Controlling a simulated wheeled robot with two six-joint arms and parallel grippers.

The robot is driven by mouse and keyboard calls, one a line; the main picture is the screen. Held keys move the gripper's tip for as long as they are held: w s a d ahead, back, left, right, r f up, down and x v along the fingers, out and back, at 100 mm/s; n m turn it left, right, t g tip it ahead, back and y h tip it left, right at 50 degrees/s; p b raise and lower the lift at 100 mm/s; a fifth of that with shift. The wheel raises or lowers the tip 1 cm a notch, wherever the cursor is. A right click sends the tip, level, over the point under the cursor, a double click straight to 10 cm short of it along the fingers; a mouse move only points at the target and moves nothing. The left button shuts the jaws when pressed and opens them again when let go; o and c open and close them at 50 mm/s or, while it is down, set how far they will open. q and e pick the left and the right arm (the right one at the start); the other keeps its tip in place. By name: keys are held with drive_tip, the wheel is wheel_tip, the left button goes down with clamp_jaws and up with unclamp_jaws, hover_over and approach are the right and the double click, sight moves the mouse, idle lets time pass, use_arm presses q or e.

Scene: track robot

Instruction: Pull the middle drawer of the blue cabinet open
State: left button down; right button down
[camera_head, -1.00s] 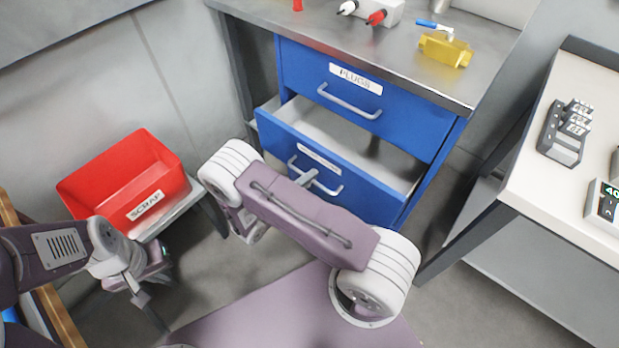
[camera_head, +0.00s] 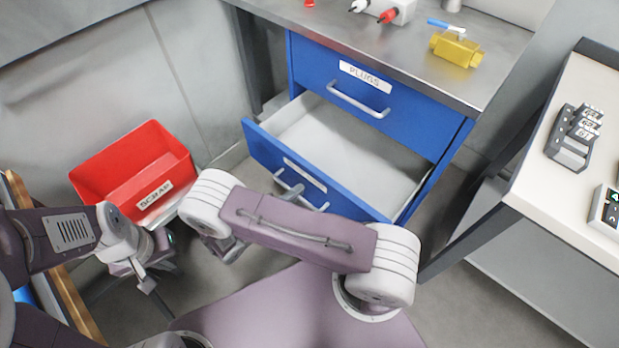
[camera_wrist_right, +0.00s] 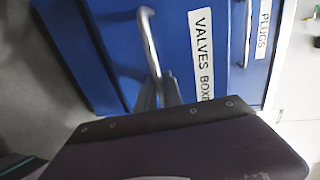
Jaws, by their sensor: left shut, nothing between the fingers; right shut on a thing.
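The blue cabinet (camera_head: 440,185) has a top drawer (camera_head: 340,75) labelled PLUGS, which is closed. The drawer below it (camera_head: 262,148) stands well open, and its light interior looks empty where it shows. In the right wrist view its label (camera_wrist_right: 202,55) reads VALVES and a partly covered second word. My right gripper (camera_head: 293,192) is shut on this drawer's grey bar handle (camera_wrist_right: 147,35), in front of the drawer front. My right arm hides the cabinet's lower part. My left gripper (camera_head: 147,284) is shut and empty at lower left, away from the cabinet.
A red SCRAP bin (camera_head: 130,165) stands left of the cabinet. The cabinet's metal top holds a yellow valve (camera_head: 456,50) and red and white plugs. A pale table (camera_head: 560,200) with dark devices stands at the right. Grey floor shows between.

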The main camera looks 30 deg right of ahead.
drive_tip(key=v, duration=0.2)
drive_tip(key=shift+s+a+f, duration=0.1)
drive_tip(key=shift+a+f, duration=0.1)
drive_tip(key=shift+a, duration=0.1)
drive_tip(key=c, duration=1.5)
unclamp_jaws()
